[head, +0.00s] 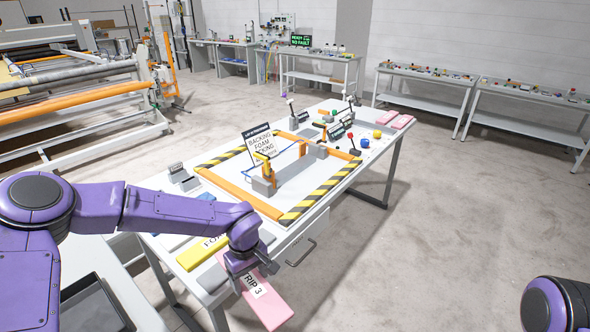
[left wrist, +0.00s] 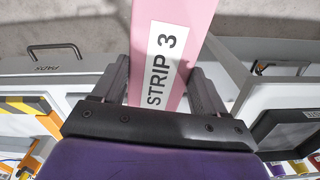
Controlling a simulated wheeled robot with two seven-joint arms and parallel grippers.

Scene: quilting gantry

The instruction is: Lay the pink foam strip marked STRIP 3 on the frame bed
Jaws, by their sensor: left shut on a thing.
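The pink foam strip marked STRIP 3 (head: 265,301) hangs in my left gripper (head: 243,281), past the near edge of the worktable. In the left wrist view the strip (left wrist: 172,45) lies between the two dark fingers of the left gripper (left wrist: 162,88), its label readable. The frame bed (head: 222,184), an orange-railed rectangle edged with yellow-black hazard stripes, lies on the white worktable (head: 335,196), beyond and right of the gripper. Its middle looks bare apart from an orange-and-grey clamp fixture. My right gripper is out of view; only part of my right arm shows at the lower right.
A yellow strip (head: 201,253) lies at the table's near left end, beside a grey piece. A sign (head: 262,145) stands behind the frame bed. Small coloured knobs and pink blocks (head: 402,122) sit at the far end. A dark tray (head: 92,305) is at lower left.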

